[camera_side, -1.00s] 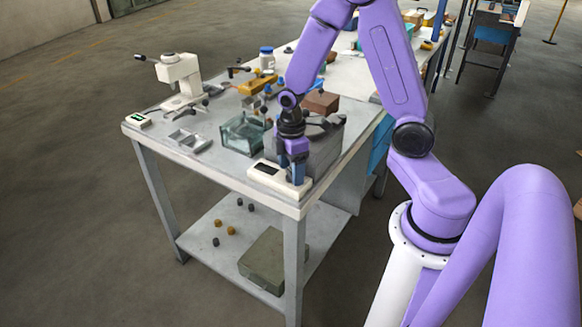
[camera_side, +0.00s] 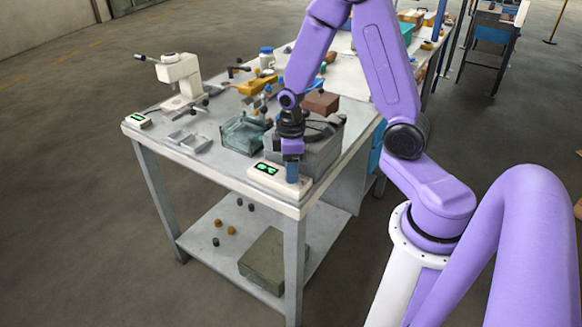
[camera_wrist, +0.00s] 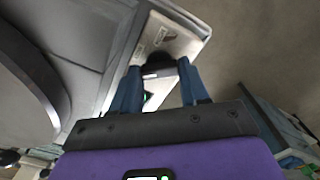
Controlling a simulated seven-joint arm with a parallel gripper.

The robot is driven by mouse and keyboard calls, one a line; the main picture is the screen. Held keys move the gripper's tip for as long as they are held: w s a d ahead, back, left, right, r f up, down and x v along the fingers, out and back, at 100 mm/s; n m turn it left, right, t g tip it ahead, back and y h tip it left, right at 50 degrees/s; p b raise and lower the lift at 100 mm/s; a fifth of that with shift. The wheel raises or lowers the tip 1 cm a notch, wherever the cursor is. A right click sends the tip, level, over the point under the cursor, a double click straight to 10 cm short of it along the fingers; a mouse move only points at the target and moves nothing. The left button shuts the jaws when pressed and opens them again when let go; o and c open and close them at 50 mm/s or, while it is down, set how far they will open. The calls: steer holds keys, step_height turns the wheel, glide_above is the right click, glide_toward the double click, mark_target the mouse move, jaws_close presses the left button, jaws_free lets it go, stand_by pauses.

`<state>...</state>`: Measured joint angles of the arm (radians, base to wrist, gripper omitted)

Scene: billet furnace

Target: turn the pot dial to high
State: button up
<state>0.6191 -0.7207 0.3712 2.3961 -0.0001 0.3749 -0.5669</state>
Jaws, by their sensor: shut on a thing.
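The white control box (camera_side: 264,180) sits at the front corner of the table, and its display now glows green. My gripper (camera_side: 292,180) points down over the right part of this box. In the wrist view, the blue fingers stand on both sides of a dark dial (camera_wrist: 157,70) on the white box (camera_wrist: 175,42) and are shut on it. The dial's pointer and markings cannot be read. In the side view the fingers hide the dial.
A grey furnace block (camera_side: 325,157) stands close behind the box. A glass tank (camera_side: 240,136) and a grey divided tray (camera_side: 188,141) lie to the left. A white press (camera_side: 180,75) and a second small display box (camera_side: 138,121) are farther left.

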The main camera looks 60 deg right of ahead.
steer(key=m, duration=0.5)
steer(key=shift+m, duration=0.3)
steer(key=m, duration=0.9)
steer(key=shift+d, duration=0.1)
steer(key=m, duration=0.4)
steer(key=shift+m, duration=0.4)
steer(key=o, duration=1.1)
steer(key=shift+c, duration=0.2)
step_height(320, 180, up, 18)
steer(key=shift+f, duration=0.25)
